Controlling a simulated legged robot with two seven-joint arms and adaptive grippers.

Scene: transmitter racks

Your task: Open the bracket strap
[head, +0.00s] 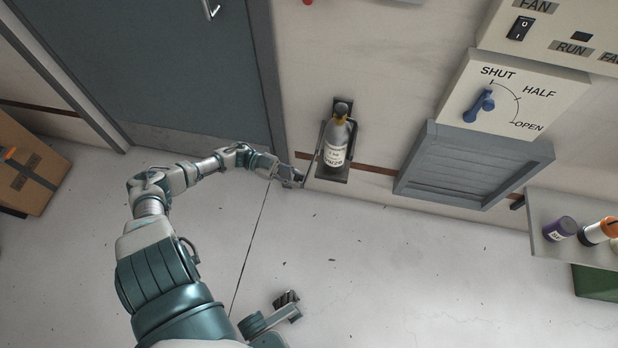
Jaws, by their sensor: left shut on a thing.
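A grey bottle (335,150) with a white label and yellow neck band stands in a dark wall bracket (333,174). A dark strap-like piece (321,138) shows along the bottle's left side; its full run is too small to make out. My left gripper (298,181) is just left of the bracket's base, shut on what appears to be the strap's end, which its fingers mostly hide. My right gripper (287,298) appears low at bottom centre, away from the bottle; its jaw opening is unclear.
A grey door (200,70) is left of the bracket. A louvred grey box (460,165) and a panel with a blue handle (479,106) are on the right. A shelf (545,205) holds small canisters at far right. A cardboard box (30,165) stands far left. The floor is mostly clear.

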